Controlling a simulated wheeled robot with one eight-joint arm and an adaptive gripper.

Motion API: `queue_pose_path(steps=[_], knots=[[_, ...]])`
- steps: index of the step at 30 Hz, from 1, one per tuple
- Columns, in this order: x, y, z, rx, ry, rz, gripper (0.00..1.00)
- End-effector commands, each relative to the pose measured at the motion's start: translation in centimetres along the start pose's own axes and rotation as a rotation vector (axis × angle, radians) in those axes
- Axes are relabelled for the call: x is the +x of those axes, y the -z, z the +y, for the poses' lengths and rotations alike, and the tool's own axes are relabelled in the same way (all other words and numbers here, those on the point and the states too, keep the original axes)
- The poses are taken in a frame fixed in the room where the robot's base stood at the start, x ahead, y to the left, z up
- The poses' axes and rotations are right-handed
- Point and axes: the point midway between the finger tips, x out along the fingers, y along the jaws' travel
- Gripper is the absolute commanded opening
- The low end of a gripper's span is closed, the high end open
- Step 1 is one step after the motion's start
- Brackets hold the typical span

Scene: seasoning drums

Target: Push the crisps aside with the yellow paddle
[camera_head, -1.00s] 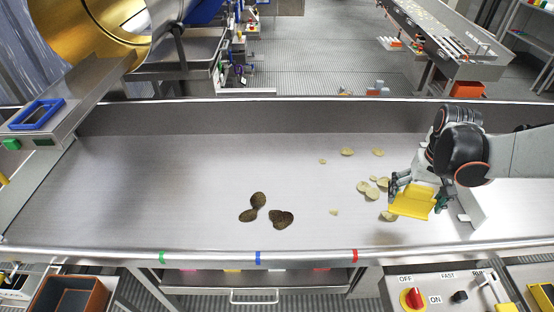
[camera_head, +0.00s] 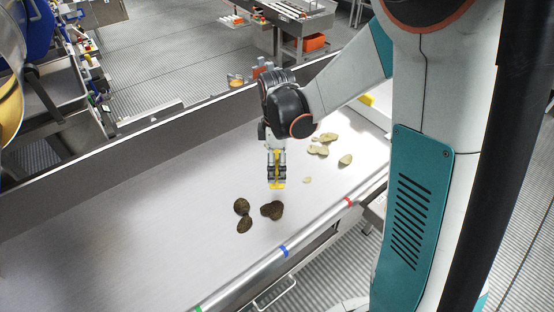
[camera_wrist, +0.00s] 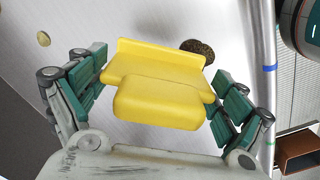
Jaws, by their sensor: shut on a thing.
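My gripper (camera_head: 277,168) is shut on the yellow paddle (camera_wrist: 160,75), which sits between its green-padded fingers in the wrist view. In the head view the paddle shows edge-on as a thin yellow shape just above the tray, close to the dark crisps. The dark crisps (camera_head: 272,210) lie in the tray just below and left of the paddle, with more dark crisps (camera_head: 242,207) beside them. One dark crisp (camera_wrist: 198,46) shows past the paddle in the wrist view. Pale crisps (camera_head: 318,149) lie to the right of the gripper, with another pale crisp (camera_head: 345,160) nearby.
The steel tray (camera_head: 130,230) is bare over its left part. Its front rim carries a blue mark (camera_head: 284,250) and a red mark (camera_head: 348,201). A raised back wall (camera_head: 100,176) runs along the far side. An orange-brown bin (camera_wrist: 298,153) stands outside the tray.

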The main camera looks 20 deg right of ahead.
Motion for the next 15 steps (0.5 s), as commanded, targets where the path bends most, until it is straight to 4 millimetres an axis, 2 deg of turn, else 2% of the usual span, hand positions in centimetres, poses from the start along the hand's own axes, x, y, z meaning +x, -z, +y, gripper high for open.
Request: queue_pose_path(steps=[3,7,12,15], knots=[[-0.5,-0.2,-0.5,-0.237,0.000,0.000,0.66],[-0.8,-0.3,-0.9,-0.452,0.000,0.000,0.66],[-0.9,-0.4,-1.2,-0.619,0.000,0.000,0.66],[-0.8,-0.5,-1.3,-0.659,0.001,0.000,0.66]])
